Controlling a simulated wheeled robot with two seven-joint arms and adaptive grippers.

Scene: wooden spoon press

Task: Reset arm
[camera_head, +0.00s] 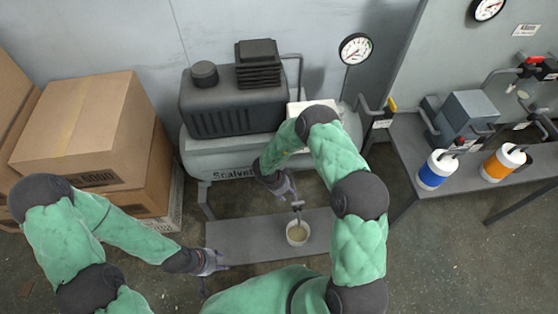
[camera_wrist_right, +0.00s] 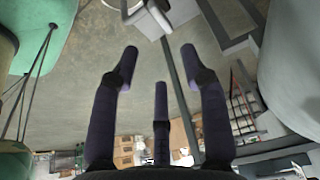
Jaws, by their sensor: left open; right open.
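My right gripper (camera_head: 286,191) reaches down in the middle of the head view, above the grey bench (camera_head: 240,238). In the right wrist view its three dark fingers (camera_wrist_right: 160,64) are spread, with nothing between them. A white cup (camera_head: 298,240) with pale beige contents stands on the bench, just below and right of that gripper. A small dark fitting with a light stem (camera_head: 297,206) shows directly above the cup. My left gripper (camera_head: 213,262) is open and empty at the bench's left end; whether it touches the bench is unclear.
Cardboard boxes (camera_head: 80,125) are stacked at left. A tank-mounted compressor (camera_head: 235,105) with a gauge (camera_head: 356,48) stands behind the bench. A side table at right holds a blue-banded container (camera_head: 436,172) and an orange-banded container (camera_head: 500,164). Floor (camera_head: 440,265) at lower right is clear.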

